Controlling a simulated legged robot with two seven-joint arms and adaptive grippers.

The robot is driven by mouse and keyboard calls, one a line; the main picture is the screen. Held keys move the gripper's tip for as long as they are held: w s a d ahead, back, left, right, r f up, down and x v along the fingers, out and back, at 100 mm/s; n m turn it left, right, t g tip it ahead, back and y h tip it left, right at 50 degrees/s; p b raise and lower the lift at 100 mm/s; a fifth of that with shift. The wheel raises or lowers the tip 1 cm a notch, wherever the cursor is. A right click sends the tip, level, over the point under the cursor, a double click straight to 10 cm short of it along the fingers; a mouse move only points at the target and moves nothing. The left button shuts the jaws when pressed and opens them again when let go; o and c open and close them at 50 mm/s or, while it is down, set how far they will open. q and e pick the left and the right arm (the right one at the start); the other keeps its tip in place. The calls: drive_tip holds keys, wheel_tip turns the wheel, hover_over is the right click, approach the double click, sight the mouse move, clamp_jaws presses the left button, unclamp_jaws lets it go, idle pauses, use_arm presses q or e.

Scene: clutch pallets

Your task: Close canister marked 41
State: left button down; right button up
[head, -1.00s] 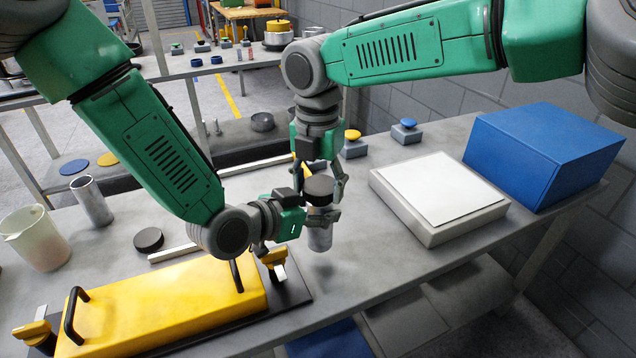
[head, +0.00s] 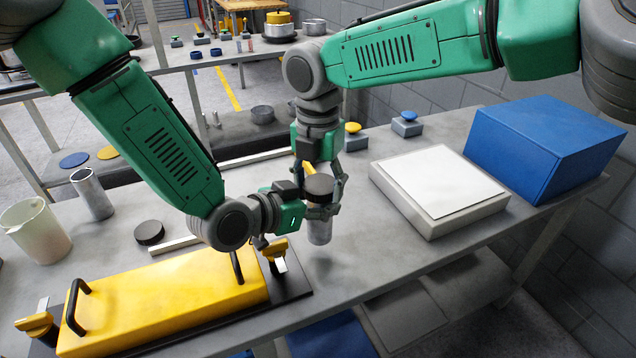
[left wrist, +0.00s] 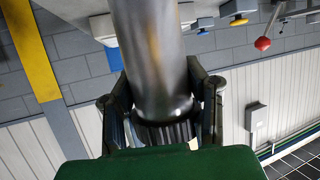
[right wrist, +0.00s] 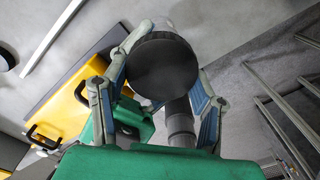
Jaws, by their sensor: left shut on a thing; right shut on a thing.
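A grey metal canister (head: 319,231) is held upright above the table; no number can be read on it. A black round lid (head: 319,185) is at its top, and I cannot tell whether it is seated. My left gripper (head: 316,211) is shut on the canister's upper body from the left. The left wrist view shows the canister body (left wrist: 150,55) between its fingers and the ribbed dark lid (left wrist: 165,130) at its end. My right gripper (head: 322,181) points down from above, shut on the lid. The lid's flat top (right wrist: 163,68) fills the right wrist view's middle.
An open metal canister (head: 92,196) and a loose black lid (head: 149,233) stand left, near a beaker (head: 38,235). A yellow block with handles (head: 165,295) lies in front. A white-topped slab (head: 440,182) and blue box (head: 545,145) are right.

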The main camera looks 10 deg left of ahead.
drive_tip(key=shift+f, duration=0.35)
